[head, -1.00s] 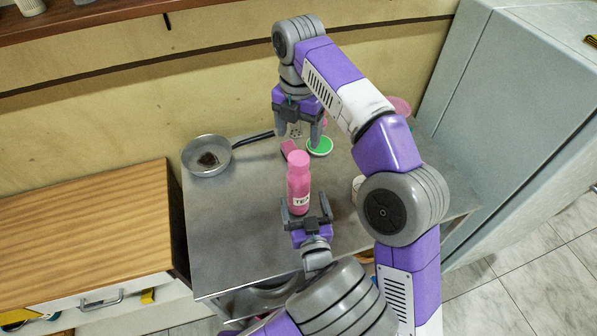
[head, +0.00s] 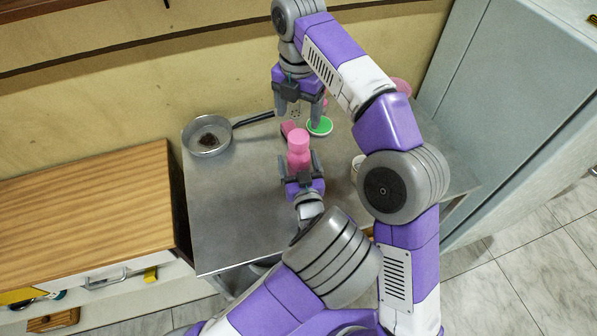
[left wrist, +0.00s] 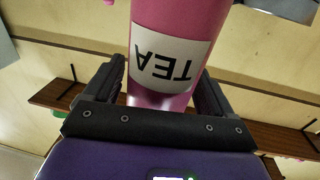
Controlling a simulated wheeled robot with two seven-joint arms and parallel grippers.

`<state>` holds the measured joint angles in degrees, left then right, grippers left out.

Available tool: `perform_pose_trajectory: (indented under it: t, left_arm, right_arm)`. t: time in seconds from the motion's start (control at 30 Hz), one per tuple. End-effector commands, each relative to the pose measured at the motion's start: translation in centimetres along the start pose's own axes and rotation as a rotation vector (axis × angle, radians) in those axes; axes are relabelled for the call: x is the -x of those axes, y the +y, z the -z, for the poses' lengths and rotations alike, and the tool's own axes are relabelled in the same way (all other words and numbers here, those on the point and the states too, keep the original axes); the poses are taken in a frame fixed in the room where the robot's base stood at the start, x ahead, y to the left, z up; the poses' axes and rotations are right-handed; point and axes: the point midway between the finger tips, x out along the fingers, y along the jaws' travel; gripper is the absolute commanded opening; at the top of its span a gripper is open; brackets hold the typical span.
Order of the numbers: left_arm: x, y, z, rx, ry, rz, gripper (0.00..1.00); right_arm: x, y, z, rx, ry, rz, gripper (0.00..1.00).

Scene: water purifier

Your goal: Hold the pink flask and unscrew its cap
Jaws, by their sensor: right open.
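The pink flask (head: 299,158) with its pink cap (head: 299,137) stands upright on the metal table. In the left wrist view the flask (left wrist: 170,85) fills the space between the fingers, and its white TEA label shows upside down. My left gripper (head: 300,166) has one finger on each side of the flask's body. The fingers lie very close to it; I cannot tell whether they press on it. My right gripper (head: 300,112) is open and empty, pointing down behind the flask, apart from it.
A pan (head: 207,135) with dark contents stands at the table's back left. A green-topped round item (head: 320,126) and a small pink item (head: 288,128) lie behind the flask. A white cup (head: 357,168) is partly hidden by my right arm.

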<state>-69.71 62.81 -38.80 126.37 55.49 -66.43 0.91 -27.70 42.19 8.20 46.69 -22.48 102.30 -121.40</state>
Motion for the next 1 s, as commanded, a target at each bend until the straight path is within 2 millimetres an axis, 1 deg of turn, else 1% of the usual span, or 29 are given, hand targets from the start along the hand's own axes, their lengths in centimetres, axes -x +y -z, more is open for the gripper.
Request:
perform_pose_trajectory:
  t: [0.03,0.07,0.3,0.53,0.67,0.77,1.0]
  left_arm:
    - [0.02,0.01,0.00,0.000,0.000,0.000,0.76]
    - [0.02,0.01,0.00,0.000,0.000,0.000,0.71]
    - [0.03,0.01,0.00,0.000,0.000,0.000,0.35]
    - [0.04,0.01,0.00,0.000,0.000,0.000,0.00]
    - [0.04,0.01,-0.01,0.000,-0.001,0.000,0.00]
    - [0.04,0.01,-0.01,0.000,-0.001,0.000,0.00]
    - [0.05,0.01,-0.01,0.000,-0.001,0.000,0.00]
  right_arm:
    - [0.00,0.00,0.00,0.000,0.000,0.000,0.74]
    - [0.00,0.00,0.00,0.000,0.000,0.000,0.74]
    - [0.00,0.00,0.00,0.000,0.000,0.000,0.74]
    - [0.00,0.00,0.00,-0.006,0.000,0.000,0.74]
    - [-0.01,0.00,0.00,-0.072,0.000,0.000,0.74]
    - [-0.03,0.00,0.00,-0.191,0.000,0.001,0.74]
    - [-0.08,0.01,0.01,-0.615,0.001,0.003,0.74]
